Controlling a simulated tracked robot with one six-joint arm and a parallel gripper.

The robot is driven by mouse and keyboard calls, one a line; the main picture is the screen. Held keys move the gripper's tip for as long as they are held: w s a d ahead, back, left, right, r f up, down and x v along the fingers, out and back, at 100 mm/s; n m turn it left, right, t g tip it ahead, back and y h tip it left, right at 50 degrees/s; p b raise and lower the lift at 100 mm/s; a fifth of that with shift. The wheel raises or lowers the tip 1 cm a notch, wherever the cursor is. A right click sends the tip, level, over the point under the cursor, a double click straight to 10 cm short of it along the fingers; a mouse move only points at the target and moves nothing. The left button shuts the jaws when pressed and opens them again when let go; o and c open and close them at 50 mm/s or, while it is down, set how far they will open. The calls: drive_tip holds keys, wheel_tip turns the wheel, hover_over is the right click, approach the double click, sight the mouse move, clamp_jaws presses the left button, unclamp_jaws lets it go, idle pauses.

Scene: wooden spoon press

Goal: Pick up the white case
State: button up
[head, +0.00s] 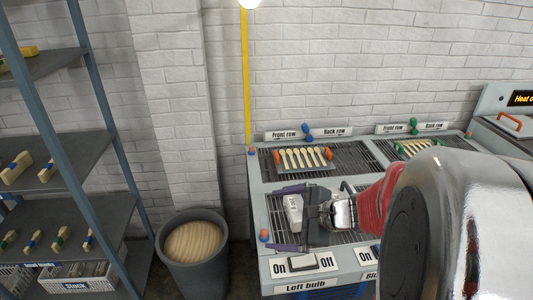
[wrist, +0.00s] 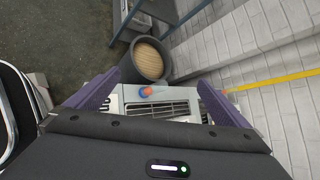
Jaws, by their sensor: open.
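The white case (head: 293,210) is a small pale box with dark marking, over the front-left grille of the grey press table (head: 257,205). My gripper (head: 275,219) is open, its purple fingers spread on the far and near sides of the case. The dark palm is close against the case's right side and hides part of it. Whether the fingers touch it cannot be told. In the wrist view, my gripper (wrist: 158,82) shows both fingers apart over the table edge, and the case cannot be made out clearly there.
Wooden spoons (head: 305,158) lie on the rear grille. A red-blue knob (head: 264,235) stands at the left edge, and switches (head: 315,262) line the front. A grey bin (head: 193,252) and a shelf rack (head: 75,150) stand left. A brick wall is behind.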

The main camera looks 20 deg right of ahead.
drive_tip(key=s+d+f+m+t+h, duration=0.1)
drive_tip(key=d+f+m+h, duration=0.1)
drive_tip(key=d+m, duration=0.3)
drive_tip(key=s+d+f+m+t+h, duration=0.1)
drive_tip(key=d+m, duration=0.5)
drive_tip(key=d, duration=0.7)
drive_tip(key=s+d+f+m+t+h, duration=0.1)
drive_tip(key=s+d+f+m+h, duration=0.2)
drive_tip(key=d, duration=0.6)
drive_tip(key=f+m+h, duration=0.2)
drive_tip(key=m+h, duration=0.1)
drive_tip(key=shift+s+d, duration=0.15)
drive_tip(key=shift+d, duration=0.15)
approach(344, 190)
drive_tip(key=shift+s+a+f, duration=0.1)
drive_tip(key=shift+a+f, duration=0.05)
drive_tip(key=shift+f, duration=0.6)
drive_tip(key=shift+s+a+f, duration=0.1)
drive_tip(key=shift+a+f, duration=0.05)
drive_tip(key=shift+f, duration=0.55)
drive_tip(key=shift+x, duration=2.65)
drive_tip(key=shift+r, duration=0.15)
